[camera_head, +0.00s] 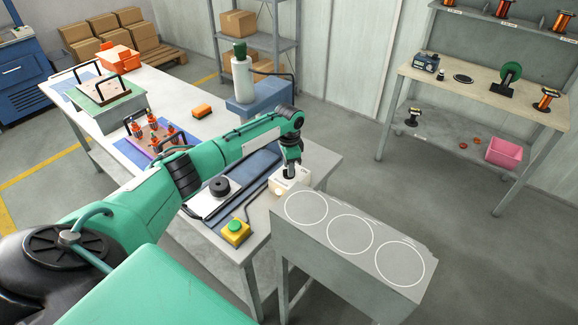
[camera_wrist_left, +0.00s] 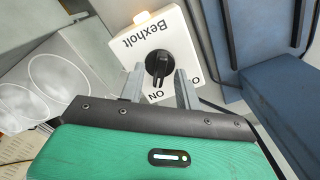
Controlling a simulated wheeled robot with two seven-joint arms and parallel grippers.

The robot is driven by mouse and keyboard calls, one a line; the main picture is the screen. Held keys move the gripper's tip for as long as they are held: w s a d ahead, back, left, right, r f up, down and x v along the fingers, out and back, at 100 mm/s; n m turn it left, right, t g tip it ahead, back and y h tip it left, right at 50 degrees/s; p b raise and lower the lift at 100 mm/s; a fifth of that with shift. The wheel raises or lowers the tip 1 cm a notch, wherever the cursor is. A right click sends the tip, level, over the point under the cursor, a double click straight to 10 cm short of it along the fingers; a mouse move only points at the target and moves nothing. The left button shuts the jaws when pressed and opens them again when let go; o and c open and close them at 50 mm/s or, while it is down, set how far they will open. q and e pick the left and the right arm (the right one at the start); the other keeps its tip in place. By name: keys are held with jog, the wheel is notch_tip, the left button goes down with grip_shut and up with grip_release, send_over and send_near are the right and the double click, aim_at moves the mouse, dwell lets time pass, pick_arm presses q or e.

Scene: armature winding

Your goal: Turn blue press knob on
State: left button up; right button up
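A white control box (camera_wrist_left: 170,35) marked "Bexholt" shows in the left wrist view, with a black rotary knob (camera_wrist_left: 158,62) on its face. The lettering is upside down there, and an "ON" mark sits below the knob's narrow end. My left gripper (camera_wrist_left: 159,72) is open, with one finger on each side of the knob's lower part; gaps show between fingers and knob. In the head view my left gripper (camera_head: 290,170) points down over the white box (camera_head: 289,181) at the table's right end and hides the knob. My right gripper is in neither view.
A blue machine with a green-topped cylinder (camera_head: 243,78) stands behind my arm. A grey stand with three white circles (camera_head: 349,235) adjoins the table's right end.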

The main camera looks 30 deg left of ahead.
pick_arm(q)
notch_tip(320, 180, up, 14)
jog(key=b, duration=0.2)
jog(key=shift+f+b, duration=0.25)
jog(key=shift+b, duration=0.1)
